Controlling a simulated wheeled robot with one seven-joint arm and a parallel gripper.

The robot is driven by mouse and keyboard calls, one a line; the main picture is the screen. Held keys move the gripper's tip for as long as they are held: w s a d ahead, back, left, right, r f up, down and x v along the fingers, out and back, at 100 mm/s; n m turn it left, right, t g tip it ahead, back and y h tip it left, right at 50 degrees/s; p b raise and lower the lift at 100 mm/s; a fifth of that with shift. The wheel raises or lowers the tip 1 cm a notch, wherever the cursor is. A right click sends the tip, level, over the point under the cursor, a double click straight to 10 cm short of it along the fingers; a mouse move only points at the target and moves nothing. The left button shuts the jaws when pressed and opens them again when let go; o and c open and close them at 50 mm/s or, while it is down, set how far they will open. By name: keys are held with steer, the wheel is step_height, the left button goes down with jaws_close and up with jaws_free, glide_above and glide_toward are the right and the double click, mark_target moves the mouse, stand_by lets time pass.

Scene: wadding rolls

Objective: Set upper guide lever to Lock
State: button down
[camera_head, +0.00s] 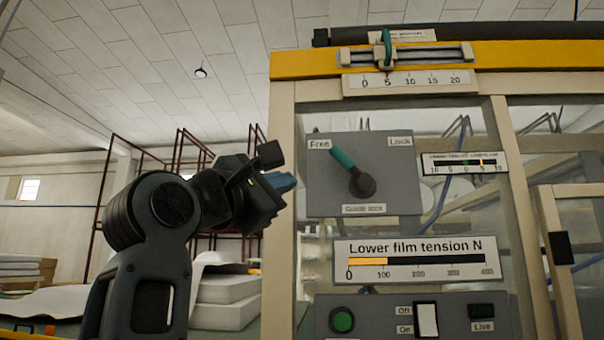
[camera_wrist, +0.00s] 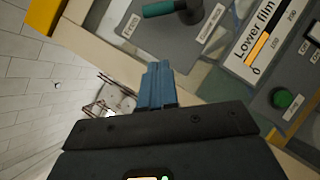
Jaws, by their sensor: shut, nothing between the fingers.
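The guide lock lever has a teal handle (camera_head: 343,158) on a dark round hub (camera_head: 362,186), mounted on a grey panel (camera_head: 390,160). The panel is marked Free at upper left, Lock at upper right and Guide lock below. The handle points up and left to Free. The handle also shows at the top of the wrist view (camera_wrist: 160,9). My gripper (camera_head: 292,181) is left of the panel, apart from the lever. Its blue fingers (camera_wrist: 157,68) are shut with nothing between them, pointing toward the panel in the wrist view.
Above is a yellow beam with a slider (camera_head: 386,50) and a scale near 5. Below are a film tension display (camera_head: 415,261), a green button (camera_head: 342,319) and a white switch (camera_head: 427,320). A cream frame post (camera_head: 283,150) stands beside my gripper. White rolls lie behind.

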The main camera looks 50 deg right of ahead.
steer(key=p, duration=0.2)
glide_toward(339, 151)
steer(key=w+d+f, duration=0.1)
steer(key=w+d, duration=0.3)
steer(key=w, duration=0.1)
steer(key=shift+s+d+r+p, duration=0.3)
steer(key=shift+s+d+r, duration=0.1)
steer(key=shift+s+d, duration=0.15)
steer(key=shift+s+d+r+p, duration=0.25)
steer(key=shift+s+d+r, duration=0.15)
steer(key=shift+s+d, duration=0.15)
steer(key=shift+s+d+r+m+g, duration=0.15)
steer(key=shift+r+m+g, duration=0.25)
steer(key=shift+m, duration=0.4)
steer(key=m, duration=0.1)
steer(key=r+m+g+y, duration=0.1)
steer(key=s+m+y+b, duration=0.1)
steer(key=shift+d+r, duration=0.35)
steer(key=shift+r, duration=0.05)
steer(key=shift+s+d+r+m+y+p, duration=0.35)
steer(key=shift+s+d+m+y, duration=0.55)
steer(key=shift+m, duration=0.7)
steer(key=shift+s+d+r+m+y+p, duration=0.35)
steer(key=shift+s+d+m+y, duration=0.3)
steer(key=shift+s+m+y, duration=0.75)
steer(key=shift+s+d+r+m+y+p, duration=0.35)
steer(key=shift+s+d+m+y, duration=0.35)
steer(key=shift+m, duration=1.1)
